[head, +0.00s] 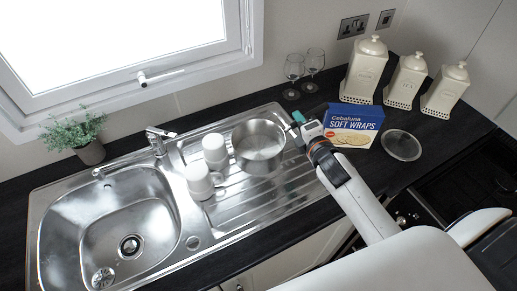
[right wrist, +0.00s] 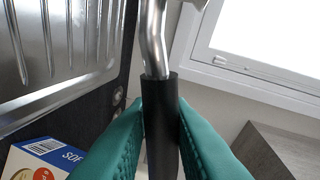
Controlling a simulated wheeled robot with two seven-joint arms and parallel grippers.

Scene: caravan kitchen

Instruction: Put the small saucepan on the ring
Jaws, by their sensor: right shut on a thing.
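The small saucepan (head: 259,158) is a shiny steel pan standing upright on or just over the ribbed drainer (head: 222,205), right of the mugs. My right gripper (head: 296,123) is at the pan's right side. In the right wrist view, its teal fingers are shut on the black handle grip (right wrist: 160,120), with the bent steel stem (right wrist: 152,40) running up from it. I cannot tell whether the pan's base touches the drainer. The dark hob (head: 455,175) is at the right edge, partly hidden by my own white parts; no ring shows clearly. My left gripper is not in view.
White mugs (head: 200,182) stand just left of the pan. A soft wraps box (head: 352,126), a round glass lid (head: 402,145), two wine glasses (head: 293,70) and cream canisters (head: 364,70) stand on the dark worktop. The sink (head: 115,215) is at the left.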

